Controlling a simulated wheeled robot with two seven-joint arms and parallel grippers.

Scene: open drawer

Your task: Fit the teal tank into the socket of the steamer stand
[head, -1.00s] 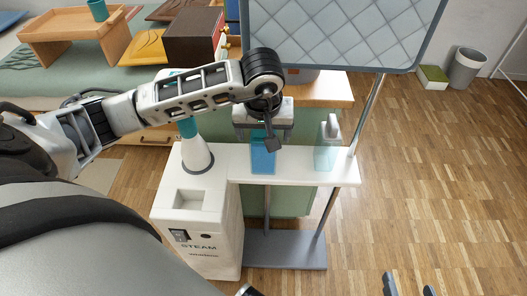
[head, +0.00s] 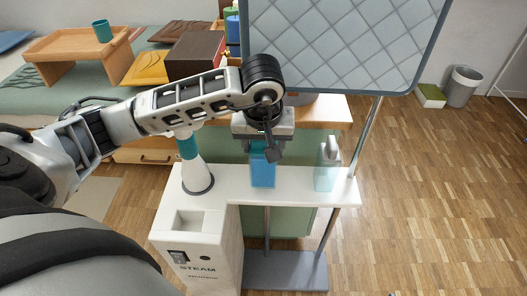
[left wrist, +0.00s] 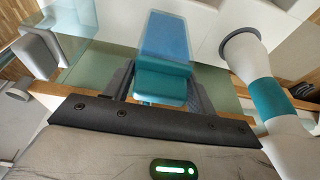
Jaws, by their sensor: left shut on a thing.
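The teal tank (head: 263,172) is a see-through blue box with a teal top. It hangs upright from my left gripper (head: 264,145), over or just behind the white shelf. In the left wrist view the tank (left wrist: 165,38) sits between the two fingers of my left gripper (left wrist: 162,88), which is shut on its teal upper part. The steamer stand (head: 215,250) is white with "STEAM" on its front. Its socket (head: 188,222) is a rectangular recess in the top, left of and nearer than the tank, and looks empty. My right gripper is out of view.
A pale clear tank with a grey handle (head: 326,172) stands on the shelf's right end. A white cone with a teal collar (head: 195,172) rises behind the socket. A quilted board (head: 345,45) on metal poles stands behind. A table with drawers lies beyond.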

